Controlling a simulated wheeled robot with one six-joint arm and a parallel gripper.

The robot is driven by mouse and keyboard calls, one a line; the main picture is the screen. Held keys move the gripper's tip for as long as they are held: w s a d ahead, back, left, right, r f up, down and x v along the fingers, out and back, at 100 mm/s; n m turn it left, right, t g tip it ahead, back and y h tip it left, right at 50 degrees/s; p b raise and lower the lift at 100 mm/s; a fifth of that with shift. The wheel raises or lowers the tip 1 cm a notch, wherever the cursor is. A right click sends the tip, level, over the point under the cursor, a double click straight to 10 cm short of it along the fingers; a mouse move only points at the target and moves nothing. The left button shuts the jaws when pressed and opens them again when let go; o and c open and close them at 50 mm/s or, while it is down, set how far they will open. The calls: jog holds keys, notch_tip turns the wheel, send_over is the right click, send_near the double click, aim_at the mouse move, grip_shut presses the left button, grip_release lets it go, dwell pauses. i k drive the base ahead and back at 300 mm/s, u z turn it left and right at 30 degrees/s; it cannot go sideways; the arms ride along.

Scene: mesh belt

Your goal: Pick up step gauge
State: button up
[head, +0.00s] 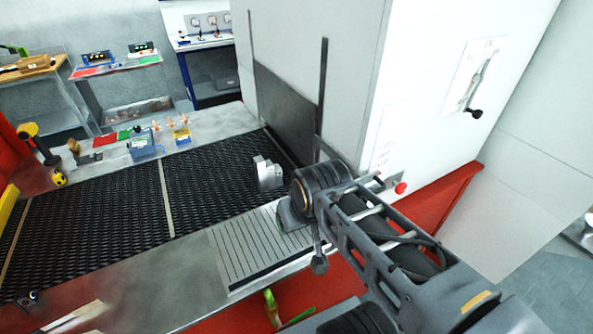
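A light grey block with a stepped outline (267,173) stands on the dark mesh belt, close to the opening of the large white cabinet. It looks like the step gauge, but it is too small to be sure. My arm reaches in from the lower right, and its dark round joint is just right of the block in the picture. The fingers of my gripper cannot be made out; they seem hidden behind that joint. I cannot tell whether anything touches the block.
The mesh belt (100,215) is mostly bare. A ribbed metal plate (245,250) lies at its near edge. A blue-grey device (145,143) and small items stand on the far ledge. The white cabinet (425,90) with a red button (400,188) rises on the right.

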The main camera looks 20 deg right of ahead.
aim_at(269, 175)
jog(key=z, duration=0.1)
jog(key=k, duration=1.3)
jog(key=u, duration=0.75)
jog(key=i, duration=1.2)
jog(key=z, duration=0.25)
